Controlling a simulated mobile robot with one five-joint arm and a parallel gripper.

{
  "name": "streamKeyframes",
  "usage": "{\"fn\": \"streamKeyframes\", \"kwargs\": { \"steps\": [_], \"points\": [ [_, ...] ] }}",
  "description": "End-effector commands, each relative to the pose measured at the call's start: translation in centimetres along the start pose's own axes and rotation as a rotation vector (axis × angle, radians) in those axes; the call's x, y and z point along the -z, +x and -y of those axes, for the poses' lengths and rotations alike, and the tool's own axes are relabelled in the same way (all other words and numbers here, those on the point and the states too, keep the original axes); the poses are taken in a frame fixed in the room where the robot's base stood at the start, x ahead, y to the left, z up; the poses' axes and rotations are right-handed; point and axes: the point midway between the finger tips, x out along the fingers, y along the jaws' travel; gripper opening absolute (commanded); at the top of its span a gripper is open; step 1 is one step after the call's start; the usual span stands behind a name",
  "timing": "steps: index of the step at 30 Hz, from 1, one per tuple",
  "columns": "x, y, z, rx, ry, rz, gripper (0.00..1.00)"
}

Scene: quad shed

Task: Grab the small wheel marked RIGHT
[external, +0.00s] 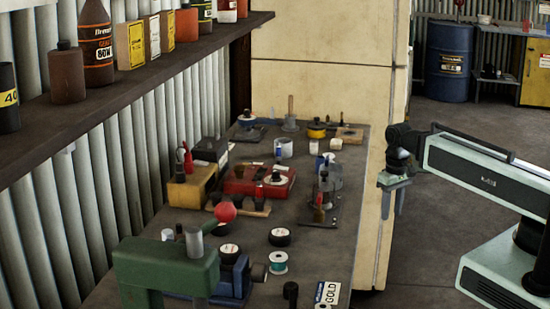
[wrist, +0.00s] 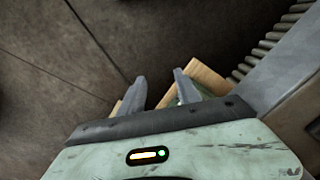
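Several small dark wheels with pale hub labels lie on the workbench in the external view: one near the middle front (external: 279,237), one behind the blue vise (external: 229,253), and one further back (external: 220,229). The lettering on them is too small to read, so I cannot tell which is marked RIGHT. My gripper (external: 393,208) hangs beside the bench's right edge, fingers down, apart from the wheels. In the wrist view my gripper (wrist: 157,78) has its two fingers apart with nothing held. No wheel shows there.
The workbench (external: 335,225) carries a red box (external: 259,181), a green press (external: 165,268) with a red knob, a teal spool (external: 278,262) and a GOLD card (external: 328,293). A cream cabinet (external: 320,60) stands behind. Open floor (external: 435,240) lies right.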

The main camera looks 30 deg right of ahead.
Motion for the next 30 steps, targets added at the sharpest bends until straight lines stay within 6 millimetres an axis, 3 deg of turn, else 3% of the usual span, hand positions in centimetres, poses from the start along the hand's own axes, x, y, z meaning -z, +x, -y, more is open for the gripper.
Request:
{"fn": "streamKeyframes", "kwargs": {
  "steps": [14,15,19,27,30],
  "points": [
    [0.0,0.0,0.0,0.000,0.000,0.000,0.40],
    [0.0,0.0,0.0,0.000,0.000,0.000,0.42],
    [0.0,0.0,0.0,0.000,0.000,0.000,0.77],
    [0.0,0.0,0.0,0.000,0.001,-0.001,0.77],
    [1.3,1.1,-0.7,0.014,0.037,-0.037,0.77]
  ]
}}
